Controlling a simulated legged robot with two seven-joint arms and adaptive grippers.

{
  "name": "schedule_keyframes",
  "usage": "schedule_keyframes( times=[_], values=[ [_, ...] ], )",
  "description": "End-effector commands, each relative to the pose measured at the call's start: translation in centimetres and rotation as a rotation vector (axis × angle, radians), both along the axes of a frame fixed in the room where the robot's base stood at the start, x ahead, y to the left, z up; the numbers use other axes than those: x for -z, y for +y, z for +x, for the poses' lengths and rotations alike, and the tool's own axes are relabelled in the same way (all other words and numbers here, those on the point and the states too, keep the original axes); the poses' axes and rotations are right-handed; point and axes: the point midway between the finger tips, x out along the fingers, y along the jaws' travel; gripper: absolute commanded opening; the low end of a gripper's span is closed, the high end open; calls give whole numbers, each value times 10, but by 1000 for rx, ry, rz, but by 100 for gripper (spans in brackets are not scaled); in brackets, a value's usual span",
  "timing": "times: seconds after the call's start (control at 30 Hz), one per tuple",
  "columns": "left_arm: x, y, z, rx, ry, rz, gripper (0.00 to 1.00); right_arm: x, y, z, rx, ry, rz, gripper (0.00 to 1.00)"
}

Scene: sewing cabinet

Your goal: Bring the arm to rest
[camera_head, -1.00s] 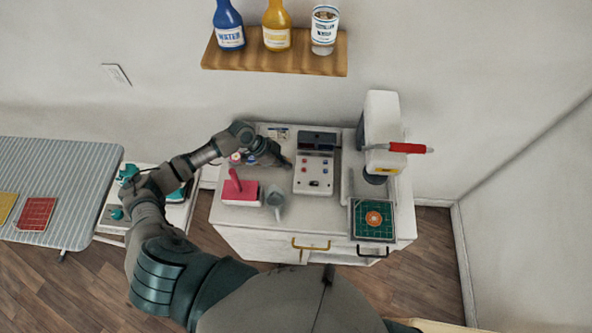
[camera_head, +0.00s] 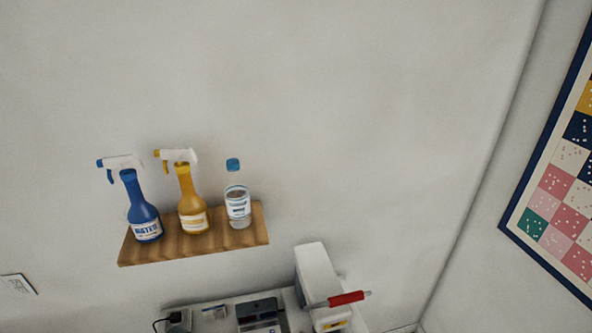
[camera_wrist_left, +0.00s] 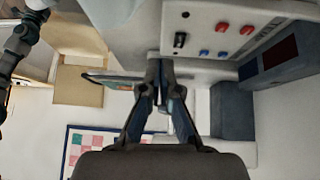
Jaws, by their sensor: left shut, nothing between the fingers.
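My left gripper (camera_wrist_left: 160,80) shows in the left wrist view with its two dark fingers together and nothing between them. Its fingertips appear close to the front of the white control box (camera_wrist_left: 205,25) with red and blue buttons; whether they touch it I cannot tell. My left arm is out of the head view. My right gripper is in neither view.
In the head view a wooden shelf (camera_head: 195,240) holds a blue bottle (camera_head: 142,212), a yellow bottle (camera_head: 191,207) and a clear bottle (camera_head: 237,206). The white machine (camera_head: 314,280) with a red handle (camera_head: 347,298) stands below. A framed quilt picture (camera_head: 560,200) hangs right.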

Motion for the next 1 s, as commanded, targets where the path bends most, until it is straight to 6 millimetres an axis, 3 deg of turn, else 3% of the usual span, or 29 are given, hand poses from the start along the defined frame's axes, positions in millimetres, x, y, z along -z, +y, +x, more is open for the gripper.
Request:
schedule_keyframes(
  times=[0.03,0.1,0.2,0.3,0.47,0.87,1.0],
  values=[
    [12,-23,-21,2,20,-4,0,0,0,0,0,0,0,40],
    [23,-46,-44,-27,33,11,0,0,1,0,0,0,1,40],
    [31,-69,-73,-115,47,29,0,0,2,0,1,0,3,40],
    [34,-78,-98,-253,65,51,0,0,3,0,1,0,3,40],
    [35,-63,-130,-531,104,101,0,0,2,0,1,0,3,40],
    [28,14,-205,-1113,203,261,0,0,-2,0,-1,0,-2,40],
    [62,16,-200,-1131,215,282,0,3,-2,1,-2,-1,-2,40]
  ],
)
